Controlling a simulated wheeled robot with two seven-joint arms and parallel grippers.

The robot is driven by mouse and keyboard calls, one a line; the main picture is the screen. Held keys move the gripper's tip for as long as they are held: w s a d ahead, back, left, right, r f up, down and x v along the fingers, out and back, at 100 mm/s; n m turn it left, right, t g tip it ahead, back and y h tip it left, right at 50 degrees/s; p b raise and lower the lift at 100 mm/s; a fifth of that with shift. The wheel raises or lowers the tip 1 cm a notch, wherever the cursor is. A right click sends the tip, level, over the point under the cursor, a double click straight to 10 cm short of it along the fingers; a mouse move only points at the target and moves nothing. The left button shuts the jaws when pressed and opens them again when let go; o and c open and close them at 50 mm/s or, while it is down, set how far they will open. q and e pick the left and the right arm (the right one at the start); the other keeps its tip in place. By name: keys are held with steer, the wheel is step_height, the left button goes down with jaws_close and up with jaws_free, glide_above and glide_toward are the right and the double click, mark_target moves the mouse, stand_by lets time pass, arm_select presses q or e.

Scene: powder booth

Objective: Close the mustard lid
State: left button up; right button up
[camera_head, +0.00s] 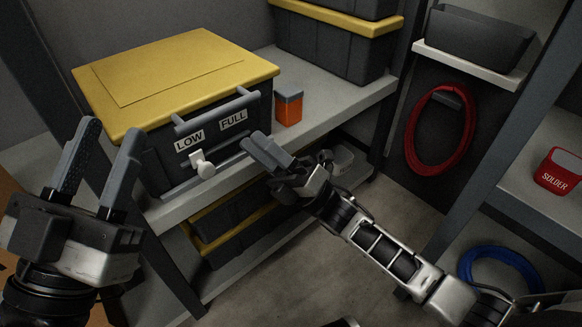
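The mustard lid (175,72) lies over the top of a dark grey box (165,165) on the shelf at the left. It looks down or nearly down; I cannot tell whether a thin gap is left at its front edge. The box front carries a grey bar handle (215,112), LOW and FULL labels and a white knob (203,166). My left gripper (102,142) is open and empty, in front of the box's left corner. My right gripper (251,139) has its fingers together with nothing seen between them, in front of the box's right side, below lid height.
An orange container with a grey cap (289,107) stands right of the box. More yellow-lidded bins (330,50) stand behind and below. A red hose coil (440,130), a red SOLDER tin (560,171) and a blue coil (500,262) are at the right.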

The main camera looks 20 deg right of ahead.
arm_select(q)
steer(key=shift+w+f+n+y, duration=0.2)
steer(key=shift+f+n+y, duration=0.35)
steer(key=shift+n+y, duration=0.2)
arm_select(e)
steer(key=v, duration=0.7)
steer(key=shift+s+d+f, duration=0.15)
steer(key=shift+d+f, duration=0.1)
steer(key=shift+d, duration=0.05)
arm_select(q)
steer(key=shift+s, duration=0.15)
arm_select(e)
steer(key=shift+s, duration=0.1)
